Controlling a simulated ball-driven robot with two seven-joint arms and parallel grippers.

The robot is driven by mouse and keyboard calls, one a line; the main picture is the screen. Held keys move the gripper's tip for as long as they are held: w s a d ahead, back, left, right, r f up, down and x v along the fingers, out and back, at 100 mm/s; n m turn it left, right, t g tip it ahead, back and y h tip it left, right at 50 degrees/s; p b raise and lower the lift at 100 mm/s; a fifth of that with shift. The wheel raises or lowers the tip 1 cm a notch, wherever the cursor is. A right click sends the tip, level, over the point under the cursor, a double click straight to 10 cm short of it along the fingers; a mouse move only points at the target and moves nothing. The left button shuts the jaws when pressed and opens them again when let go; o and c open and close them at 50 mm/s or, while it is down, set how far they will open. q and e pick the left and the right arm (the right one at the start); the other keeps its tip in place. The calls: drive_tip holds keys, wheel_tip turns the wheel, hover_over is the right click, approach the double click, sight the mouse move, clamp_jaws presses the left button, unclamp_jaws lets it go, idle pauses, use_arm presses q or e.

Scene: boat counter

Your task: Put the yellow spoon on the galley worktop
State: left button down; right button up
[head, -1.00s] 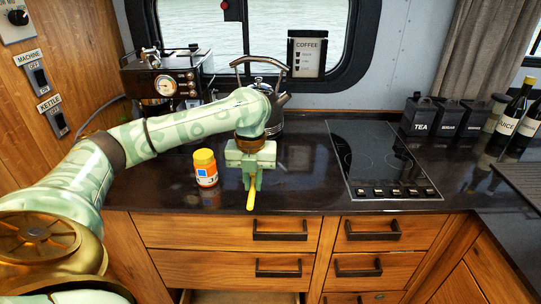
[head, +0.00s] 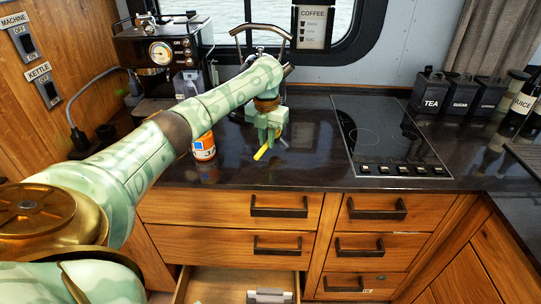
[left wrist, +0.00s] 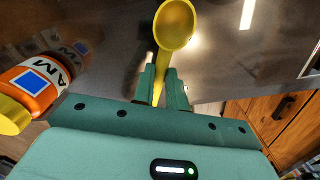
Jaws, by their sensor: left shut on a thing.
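My left gripper (head: 268,137) is shut on the yellow spoon (head: 261,152) above the dark, glossy galley worktop (head: 310,160). In the left wrist view the spoon's bowl (left wrist: 175,25) points away from the fingers, and its handle passes between the fingertips (left wrist: 160,88). The spoon looks close over the worktop; I cannot tell whether it touches it. My right gripper is not in view.
An orange jar with a yellow lid (left wrist: 35,88) stands left of the gripper, partly hidden by my arm in the head view. A kettle and a coffee machine (head: 160,55) stand behind. The hob (head: 385,140) lies to the right. A lower drawer (head: 240,285) stands open.

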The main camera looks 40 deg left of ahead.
sight(268, 156)
use_arm(q)
drive_tip(key=shift+w+a+f+b, duration=0.1)
drive_tip(key=shift+w+f+b, duration=0.3)
drive_tip(key=shift+f, duration=0.2)
wheel_tip(268, 156, down, 3)
drive_tip(key=shift+r+b, duration=0.1)
drive_tip(key=shift+b, duration=0.65)
drive_tip(key=shift+r, duration=0.1)
drive_tip(key=shift+s+f, duration=0.1)
drive_tip(key=shift+f, duration=0.1)
drive_tip(key=c, duration=1.4)
unclamp_jaws()
drive_tip(key=shift+c, duration=0.2)
